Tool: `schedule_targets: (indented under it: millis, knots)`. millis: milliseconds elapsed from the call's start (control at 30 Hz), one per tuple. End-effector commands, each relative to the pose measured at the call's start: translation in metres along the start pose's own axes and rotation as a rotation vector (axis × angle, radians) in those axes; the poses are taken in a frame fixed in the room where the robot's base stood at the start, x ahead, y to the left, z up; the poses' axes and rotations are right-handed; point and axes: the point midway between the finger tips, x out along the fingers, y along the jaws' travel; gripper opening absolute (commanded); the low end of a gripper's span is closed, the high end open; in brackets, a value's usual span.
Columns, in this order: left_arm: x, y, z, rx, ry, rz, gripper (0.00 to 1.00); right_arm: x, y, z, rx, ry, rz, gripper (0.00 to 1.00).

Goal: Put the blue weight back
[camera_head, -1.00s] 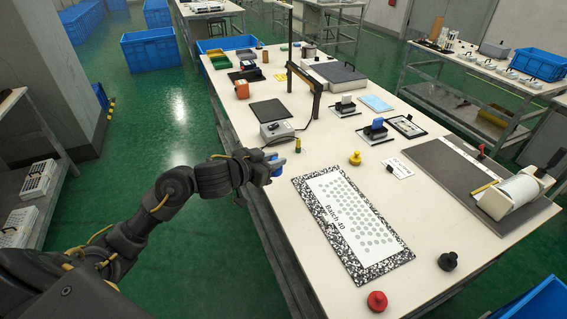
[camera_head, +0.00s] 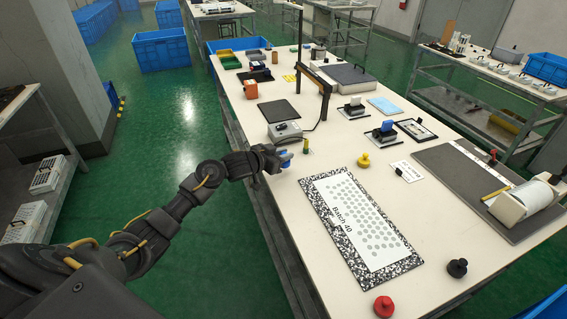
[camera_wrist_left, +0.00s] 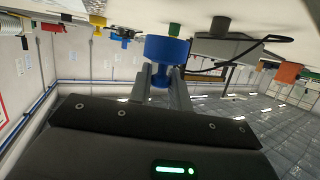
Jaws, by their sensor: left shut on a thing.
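The blue weight (camera_head: 285,159) is held in my left gripper (camera_head: 281,160) near the left edge of the table, beside the small olive-green weight (camera_head: 306,147). In the left wrist view, the blue weight (camera_wrist_left: 166,48) is a round blue knob between the two grey fingers of my left gripper (camera_wrist_left: 164,75), which is shut on it. Whether it touches the tabletop is hard to tell. A yellow weight (camera_head: 364,161), a red weight (camera_head: 384,306) and a black weight (camera_head: 457,267) stand farther right and nearer. My right gripper is not in view.
A speckled board marked "Batch 40" (camera_head: 410,264) lies just right of my left gripper. A grey box device (camera_head: 284,132) sits behind it, near a dark post (camera_head: 324,104). Bare table surrounds the weights.

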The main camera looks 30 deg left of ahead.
Motion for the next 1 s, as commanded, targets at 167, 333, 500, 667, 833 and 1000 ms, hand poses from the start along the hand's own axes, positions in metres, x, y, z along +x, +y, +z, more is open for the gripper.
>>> schedule_targets:
  millis: [167,333,500,667,833,1000]
  knots:
    - [0.003,-0.002,0.002,-0.001,0.002,0.000,0.00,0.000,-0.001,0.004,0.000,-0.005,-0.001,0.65]
    - [0.012,-0.003,0.022,-0.003,-0.001,0.000,0.00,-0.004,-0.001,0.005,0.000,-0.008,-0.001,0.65]
    - [0.016,-0.004,0.034,-0.001,0.002,-0.001,0.00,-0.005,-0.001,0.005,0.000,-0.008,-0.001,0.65]
    - [0.016,-0.003,0.034,0.000,0.003,-0.001,0.00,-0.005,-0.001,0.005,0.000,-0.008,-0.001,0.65]
    - [0.017,-0.003,0.037,-0.001,0.002,-0.001,0.00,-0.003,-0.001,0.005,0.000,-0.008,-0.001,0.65]
    - [0.017,-0.003,0.038,0.000,0.000,0.000,0.38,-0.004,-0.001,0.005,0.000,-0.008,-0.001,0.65]
